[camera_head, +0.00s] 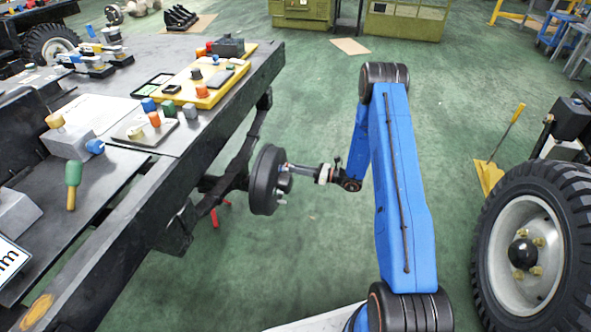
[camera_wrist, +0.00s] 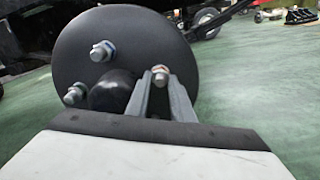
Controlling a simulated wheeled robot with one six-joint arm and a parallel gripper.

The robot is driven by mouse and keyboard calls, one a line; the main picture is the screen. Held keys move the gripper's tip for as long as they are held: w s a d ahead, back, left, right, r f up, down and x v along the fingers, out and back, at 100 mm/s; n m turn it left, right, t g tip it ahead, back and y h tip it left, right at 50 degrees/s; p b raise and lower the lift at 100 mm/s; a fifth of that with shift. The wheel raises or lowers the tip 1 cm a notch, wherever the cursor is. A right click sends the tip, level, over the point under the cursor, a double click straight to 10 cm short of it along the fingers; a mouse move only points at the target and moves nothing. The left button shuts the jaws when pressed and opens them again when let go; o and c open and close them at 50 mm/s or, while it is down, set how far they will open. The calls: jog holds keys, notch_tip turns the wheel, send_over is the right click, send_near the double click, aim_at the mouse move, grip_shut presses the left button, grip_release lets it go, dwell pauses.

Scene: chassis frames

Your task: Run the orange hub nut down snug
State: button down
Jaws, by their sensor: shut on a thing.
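A dark round hub drum (camera_head: 264,181) hangs at the side of the black chassis, its face toward my arm. It fills the upper middle of the wrist view (camera_wrist: 140,30). Short metal studs with pale, bluish nuts stand out from its face, one at the upper left (camera_wrist: 103,51) and one at the lower left (camera_wrist: 75,95). My gripper (camera_wrist: 161,88) reaches the drum face, its two grey fingers closed around the right-hand stud. The stud's tip (camera_wrist: 160,74) shows between the fingers. The nut there is mostly hidden, and its orange colour cannot be made out.
A dark rounded hub centre (camera_wrist: 111,91) sticks out left of my fingers. The black chassis bench (camera_head: 110,215) lies left, with a yellow tray (camera_head: 190,98) and coloured knobs. A large tyre (camera_head: 535,245) stands at right. Green floor is open around my arm.

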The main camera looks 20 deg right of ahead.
jog(key=m, duration=1.3)
jog(key=shift+s+r+m, duration=0.1)
jog(key=shift+m, duration=0.2)
jog(key=shift+d, duration=0.1)
jog(key=c, duration=1.8)
grip_release()
jog(key=shift+c, duration=0.2)
jog(key=v, duration=1.7)
jog(key=shift+s+d, duration=0.15)
jog(key=shift+s, duration=0.05)
